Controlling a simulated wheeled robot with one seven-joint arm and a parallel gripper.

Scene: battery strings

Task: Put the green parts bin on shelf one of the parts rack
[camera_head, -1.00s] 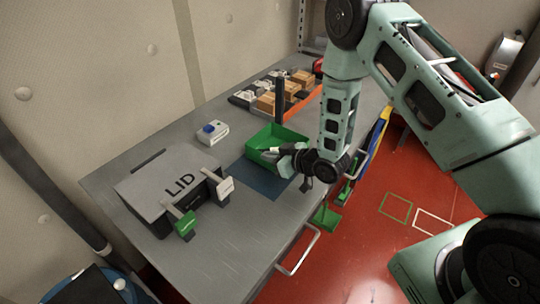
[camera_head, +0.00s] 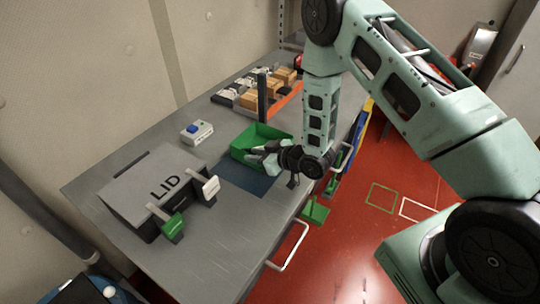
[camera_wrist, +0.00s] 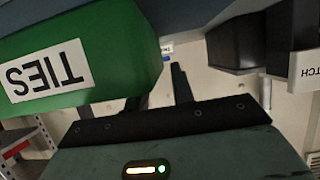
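In the wrist view the bin (camera_wrist: 125,40) fills the upper left, with a white label reading "TIES". My gripper (camera_head: 262,153) is low over the bench at the near side of the bin. Its two dark fingers look spread apart, with nothing between them; they also show in the wrist view (camera_wrist: 163,95). I cannot tell whether a finger touches the bin. The parts rack is not clearly identifiable; a perforated metal post (camera_head: 284,25) stands at the back.
A grey box marked "LID" (camera_head: 150,190) with green and white levers stands at the bench's left. A blue-button box (camera_head: 196,132) is behind it. A dark post (camera_head: 262,97) and boxed items (camera_head: 252,97) stand behind the bin. A bench handle (camera_head: 290,248) juts out in front.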

